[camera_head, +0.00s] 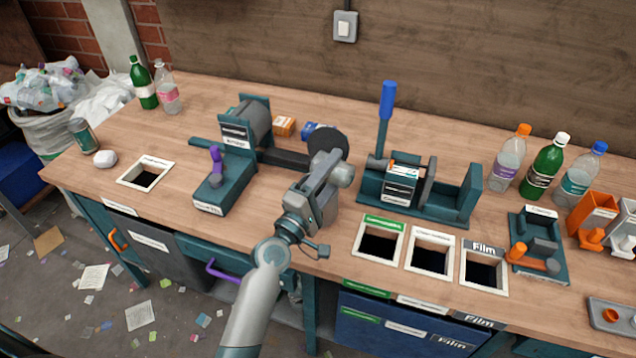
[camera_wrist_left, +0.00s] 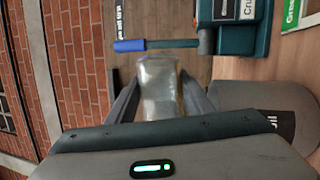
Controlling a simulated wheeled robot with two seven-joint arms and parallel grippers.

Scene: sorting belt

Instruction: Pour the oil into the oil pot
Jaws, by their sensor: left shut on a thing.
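My left gripper (camera_head: 322,168) is over the middle of the bench in the head view. In the left wrist view it (camera_wrist_left: 160,100) is shut on a clear, see-through container (camera_wrist_left: 158,85) with a faint yellowish tint at one side. The container is hard to make out in the head view, behind the gripper. A dark grey rounded thing with a partly readable label ending in "il" (camera_wrist_left: 265,98), possibly the oil pot, is right of the gripper in the wrist view. A dark disc (camera_head: 328,142) shows just behind the gripper in the head view. My right gripper is not in view.
A teal machine with a blue lever (camera_head: 387,105) stands right of the gripper, a teal roller machine (camera_head: 248,125) left. Three framed openings (camera_head: 430,250) lie front right. Bottles (camera_head: 547,165) and orange holders (camera_head: 592,215) stand far right.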

